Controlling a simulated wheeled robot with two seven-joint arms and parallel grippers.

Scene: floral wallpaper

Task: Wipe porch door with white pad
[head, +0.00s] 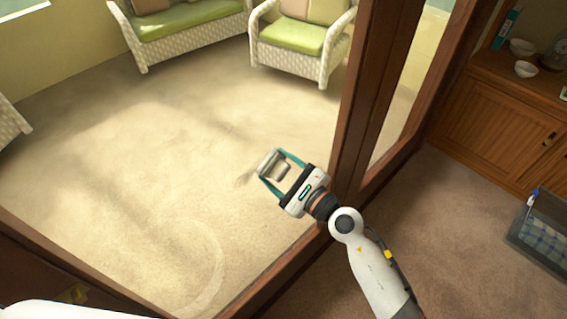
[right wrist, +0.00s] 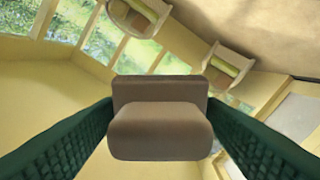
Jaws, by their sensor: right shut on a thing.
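My right gripper (head: 272,165) is shut on the pad (head: 275,166), a small pale grey block between its teal fingers. In the right wrist view the pad (right wrist: 160,130) looks grey-brown and sits between the two dark green fingers. The gripper is in front of the glass of the porch door (head: 343,120), which has a dark brown wooden frame. I cannot tell whether the pad touches the glass. A small smudge shows just left of the pad, and a faint curved mark shows lower on the pane. My left gripper is not in view.
Beyond the glass stand white wicker seats with green cushions (head: 290,36) on pale carpet. At right are a wooden cabinet (head: 500,125) with bowls on top and a dark bin (head: 545,235) with blue checked cloth. Brown carpet lies clear between the door and the cabinet.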

